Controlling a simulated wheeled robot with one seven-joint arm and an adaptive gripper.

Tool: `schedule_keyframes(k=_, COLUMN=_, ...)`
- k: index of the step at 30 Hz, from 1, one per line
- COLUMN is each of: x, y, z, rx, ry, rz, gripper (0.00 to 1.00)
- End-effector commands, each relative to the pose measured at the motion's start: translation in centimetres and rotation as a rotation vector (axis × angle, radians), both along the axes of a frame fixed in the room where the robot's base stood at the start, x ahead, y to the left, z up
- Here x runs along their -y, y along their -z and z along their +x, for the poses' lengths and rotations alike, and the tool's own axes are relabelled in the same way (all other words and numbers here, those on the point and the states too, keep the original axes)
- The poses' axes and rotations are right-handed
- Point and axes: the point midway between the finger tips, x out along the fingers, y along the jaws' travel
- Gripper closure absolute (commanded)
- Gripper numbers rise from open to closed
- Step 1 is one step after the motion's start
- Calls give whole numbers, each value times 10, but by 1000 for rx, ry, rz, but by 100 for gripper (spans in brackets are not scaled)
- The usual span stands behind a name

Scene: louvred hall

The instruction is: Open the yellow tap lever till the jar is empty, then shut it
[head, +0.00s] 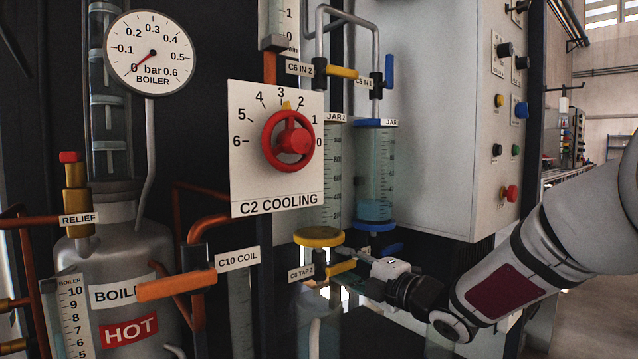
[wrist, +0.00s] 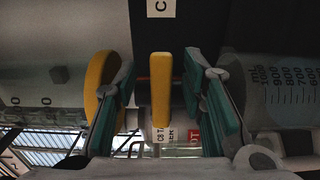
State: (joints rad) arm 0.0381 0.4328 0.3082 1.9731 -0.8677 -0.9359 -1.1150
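The yellow tap lever (head: 341,267) sits by the C8 TAP 2 label, below the yellow base (head: 319,236) of JAR 2 (head: 333,175). In the head view it points right, towards my gripper (head: 366,267). In the wrist view the lever (wrist: 161,90) stands between the two fingers of my gripper (wrist: 162,78), with a gap on each side. The fingers are open. The jar's yellow base (wrist: 97,88) shows beside the left finger. JAR 2 is partly hidden by the cooling panel, and I cannot make out a liquid level in it.
JAR 1 (head: 376,170), with blue liquid low in it, hangs just right of JAR 2.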

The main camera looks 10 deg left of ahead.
Motion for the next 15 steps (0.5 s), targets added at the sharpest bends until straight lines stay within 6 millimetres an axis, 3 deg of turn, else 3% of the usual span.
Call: schedule_keyframes(k=15, x=39, y=2, z=-28, rx=-3, ry=4, rz=-2, gripper=63)
